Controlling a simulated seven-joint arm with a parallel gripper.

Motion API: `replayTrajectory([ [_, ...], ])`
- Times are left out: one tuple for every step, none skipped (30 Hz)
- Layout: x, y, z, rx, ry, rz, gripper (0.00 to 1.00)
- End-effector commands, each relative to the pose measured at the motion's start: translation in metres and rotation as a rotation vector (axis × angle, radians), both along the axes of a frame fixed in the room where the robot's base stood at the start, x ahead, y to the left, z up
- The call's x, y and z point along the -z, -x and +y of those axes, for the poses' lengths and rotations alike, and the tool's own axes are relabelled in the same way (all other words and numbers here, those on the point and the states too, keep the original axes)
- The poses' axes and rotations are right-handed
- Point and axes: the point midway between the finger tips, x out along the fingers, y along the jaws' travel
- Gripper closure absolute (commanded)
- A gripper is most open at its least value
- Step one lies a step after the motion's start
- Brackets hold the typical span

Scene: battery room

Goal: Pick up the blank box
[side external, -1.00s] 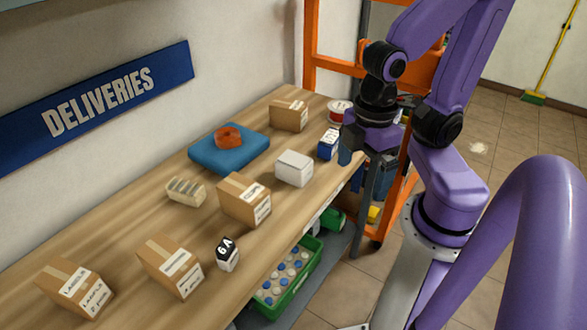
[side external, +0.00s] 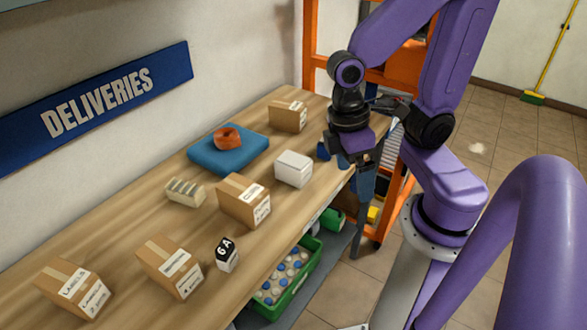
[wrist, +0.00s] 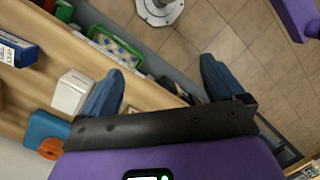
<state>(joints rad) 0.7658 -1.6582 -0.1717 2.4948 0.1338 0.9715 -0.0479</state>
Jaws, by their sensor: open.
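The blank box is a plain white box (side external: 293,169) on the wooden bench, between a brown carton and the bench's front edge. In the wrist view the white box (wrist: 72,92) lies to the left, just beside the left finger and outside the gap. My gripper (wrist: 161,70) is open, with its two blue fingers apart and nothing between them. In the side view my gripper (side external: 361,182) hangs at the front edge, right of the white box and apart from it.
A brown carton (side external: 243,201) stands close left of the white box. A blue pad with an orange tape roll (side external: 227,138) lies behind it. A blue box (wrist: 18,50) shows at the left of the wrist view. A green crate (side external: 291,285) sits below the bench.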

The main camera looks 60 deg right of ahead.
Motion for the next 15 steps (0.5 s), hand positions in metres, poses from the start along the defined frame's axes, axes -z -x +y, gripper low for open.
replayTrajectory([
  [0.004,-0.003,0.000,0.051,0.016,0.040,0.04],
  [0.005,-0.005,-0.001,0.078,0.023,0.064,0.04],
  [0.007,-0.007,0.000,0.116,0.031,0.095,0.04],
  [0.009,-0.008,0.000,0.145,0.035,0.118,0.04],
  [0.010,-0.009,0.000,0.173,0.040,0.142,0.04],
  [0.012,-0.011,0.001,0.213,0.045,0.174,0.04],
  [0.014,-0.012,0.001,0.241,0.049,0.196,0.04],
  [0.015,-0.013,0.002,0.272,0.051,0.221,0.04],
  [0.016,-0.015,0.003,0.308,0.052,0.253,0.04],
  [0.017,-0.016,0.004,0.339,0.054,0.277,0.04],
  [0.018,-0.017,0.005,0.367,0.054,0.301,0.04],
  [0.020,-0.019,0.006,0.408,0.053,0.333,0.04],
  [0.021,-0.021,0.008,0.437,0.051,0.356,0.04],
  [0.021,-0.022,0.009,0.467,0.049,0.382,0.04],
  [0.022,-0.024,0.011,0.505,0.046,0.413,0.04],
])
